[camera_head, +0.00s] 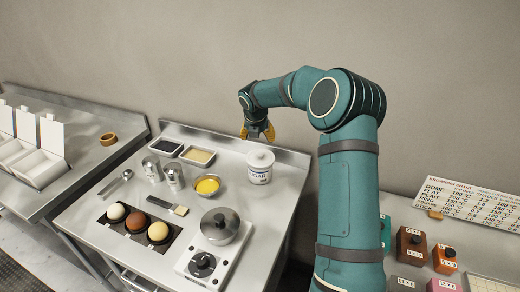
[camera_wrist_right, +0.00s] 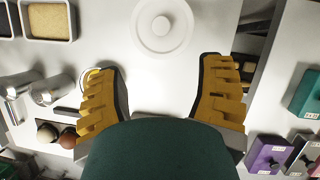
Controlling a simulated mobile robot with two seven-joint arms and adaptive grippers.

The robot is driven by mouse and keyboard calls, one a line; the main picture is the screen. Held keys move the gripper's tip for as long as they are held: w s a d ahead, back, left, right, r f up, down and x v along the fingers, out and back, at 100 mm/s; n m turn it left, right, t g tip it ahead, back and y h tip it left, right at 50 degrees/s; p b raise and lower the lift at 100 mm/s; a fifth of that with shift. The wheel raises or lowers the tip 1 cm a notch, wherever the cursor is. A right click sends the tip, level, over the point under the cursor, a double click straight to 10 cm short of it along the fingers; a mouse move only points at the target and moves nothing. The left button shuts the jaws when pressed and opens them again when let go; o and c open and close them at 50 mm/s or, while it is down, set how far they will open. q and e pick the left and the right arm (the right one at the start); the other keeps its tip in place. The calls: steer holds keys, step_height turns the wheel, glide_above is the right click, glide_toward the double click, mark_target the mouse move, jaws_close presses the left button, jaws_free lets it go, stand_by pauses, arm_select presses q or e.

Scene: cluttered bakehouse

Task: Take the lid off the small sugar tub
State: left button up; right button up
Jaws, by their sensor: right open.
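The small sugar tub (camera_head: 259,174) is white with dark lettering and stands upright at the back right of the steel table. Its white lid (camera_head: 261,157) is on top; in the right wrist view the round lid (camera_wrist_right: 143,36) with its centre knob is seen from above, at the top middle. My right gripper (camera_head: 257,134) is open and empty, above and behind the tub in the head view. In the wrist view its yellow fingers (camera_wrist_right: 158,80) are spread wide, apart from the lid. My left gripper is not in view.
The table's raised back edge (camera_head: 225,138) is close behind.

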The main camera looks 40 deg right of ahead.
mark_target(260, 153)
steer(key=x, duration=0.9)
steer(key=shift+w+d+r, duration=0.15)
steer(key=shift+d+r, duration=0.05)
steer(key=shift+d, duration=0.15)
steer(key=x, duration=0.4)
steer(key=shift+w+d+f, duration=0.15)
steer(key=shift+d+f, duration=0.05)
steer(key=shift+d, duration=0.05)
steer(key=c, duration=1)
